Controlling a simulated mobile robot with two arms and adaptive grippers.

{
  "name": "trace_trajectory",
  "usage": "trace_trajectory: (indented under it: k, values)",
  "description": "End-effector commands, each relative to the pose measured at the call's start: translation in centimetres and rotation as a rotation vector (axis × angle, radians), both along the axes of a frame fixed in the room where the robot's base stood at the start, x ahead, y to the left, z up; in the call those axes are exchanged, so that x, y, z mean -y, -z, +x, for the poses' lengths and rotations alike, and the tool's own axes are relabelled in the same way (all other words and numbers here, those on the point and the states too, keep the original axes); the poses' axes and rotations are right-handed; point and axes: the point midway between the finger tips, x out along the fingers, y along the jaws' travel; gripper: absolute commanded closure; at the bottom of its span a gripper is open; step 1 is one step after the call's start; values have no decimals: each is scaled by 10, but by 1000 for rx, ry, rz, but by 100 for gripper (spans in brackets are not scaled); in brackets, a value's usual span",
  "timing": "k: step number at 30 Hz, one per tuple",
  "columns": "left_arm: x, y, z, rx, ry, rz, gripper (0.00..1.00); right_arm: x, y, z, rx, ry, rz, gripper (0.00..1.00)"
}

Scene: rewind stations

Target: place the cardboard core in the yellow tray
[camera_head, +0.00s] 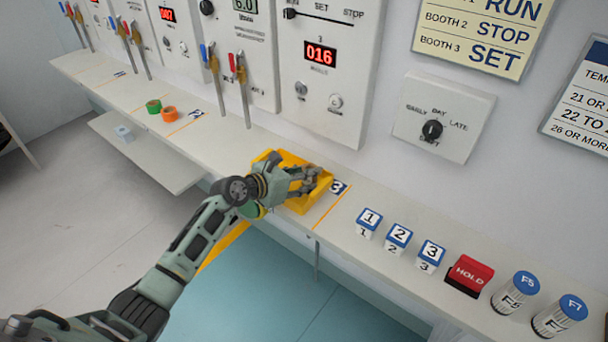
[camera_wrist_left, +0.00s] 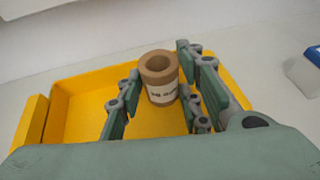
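The cardboard core (camera_wrist_left: 162,85), a short brown tube with a pale printed label, stands upright in the yellow tray (camera_wrist_left: 75,105), near its far wall, in the left wrist view. The yellow tray (camera_head: 265,157) sits on the shelf in the head view, partly covered by my left gripper (camera_head: 311,178). My left gripper (camera_wrist_left: 159,85) is open over the tray, with its fingers on either side of the core and a small gap at the left finger. In the head view the core is hidden or too small to make out. My right gripper is not in view.
Right of the tray, the shelf holds small numbered blocks (camera_head: 398,236), a red HOLD block (camera_head: 470,273) and two labelled cylinders (camera_head: 515,292). Green (camera_head: 153,106) and orange (camera_head: 169,114) rolls lie farther left. Wall panels with levers (camera_head: 240,85) stand behind.

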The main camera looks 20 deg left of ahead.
Motion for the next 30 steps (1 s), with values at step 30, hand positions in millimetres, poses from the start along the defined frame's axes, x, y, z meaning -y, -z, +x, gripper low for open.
trace_trajectory:
  k: [30]
  values:
    - [-40, -33, -67, 0, 1, 3, 48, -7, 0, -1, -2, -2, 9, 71]
